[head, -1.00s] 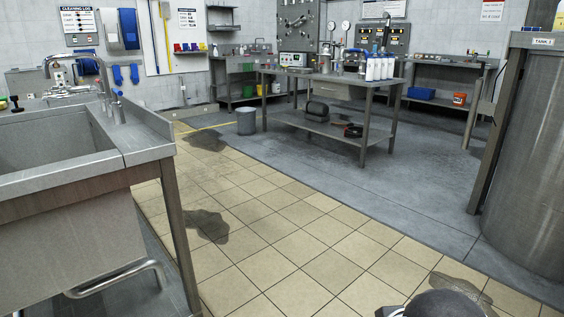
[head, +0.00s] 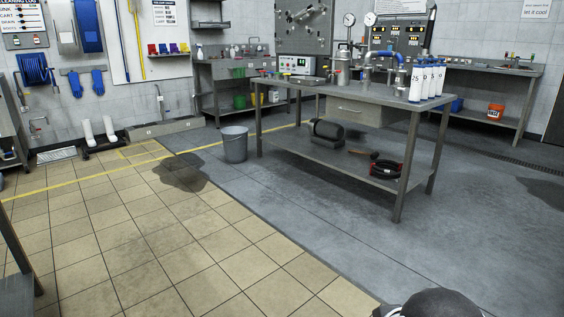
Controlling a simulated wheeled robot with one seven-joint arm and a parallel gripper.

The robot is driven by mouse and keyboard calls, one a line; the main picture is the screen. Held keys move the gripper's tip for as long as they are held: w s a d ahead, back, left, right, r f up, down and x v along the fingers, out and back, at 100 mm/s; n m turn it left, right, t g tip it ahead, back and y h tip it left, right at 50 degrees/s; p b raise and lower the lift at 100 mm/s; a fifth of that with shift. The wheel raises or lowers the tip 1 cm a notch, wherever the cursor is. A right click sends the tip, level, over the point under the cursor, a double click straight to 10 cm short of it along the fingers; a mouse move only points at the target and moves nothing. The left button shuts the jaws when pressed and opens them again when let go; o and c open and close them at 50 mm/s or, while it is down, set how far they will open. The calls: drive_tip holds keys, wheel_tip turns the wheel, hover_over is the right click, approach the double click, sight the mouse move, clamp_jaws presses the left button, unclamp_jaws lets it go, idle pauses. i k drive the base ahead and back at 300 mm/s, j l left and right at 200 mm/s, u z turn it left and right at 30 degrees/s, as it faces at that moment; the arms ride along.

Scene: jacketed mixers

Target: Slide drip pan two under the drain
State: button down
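I cannot make out a drip pan marked two in the head view. A small pale grate (head: 57,155) lies on the floor by the back wall at the left. I cannot tell whether it is the drain meant. A dark slotted strip (head: 520,165) runs along the floor at the far right. My gripper is not in view; only a dark rounded part of my own body shows at the bottom edge.
A steel workbench (head: 350,100) with a lower shelf stands right of centre, with white bottles (head: 427,80) on top. A grey bucket (head: 235,144) stands left of it. Dark wet patches (head: 182,172) mark the floor. The tiled floor in front is clear.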

sight(309, 81)
drive_tip(key=i, duration=2.95)
drive_tip(key=i+z, duration=0.1)
drive_tip(key=i, duration=0.5)
drive_tip(key=i+j+z, duration=0.1)
drive_tip(key=i, duration=0.5)
drive_tip(key=i+j+z, duration=0.15)
drive_tip(key=i, duration=0.45)
drive_tip(key=i+j+z, duration=0.1)
drive_tip(key=i+j, duration=0.15)
drive_tip(key=i, duration=0.3)
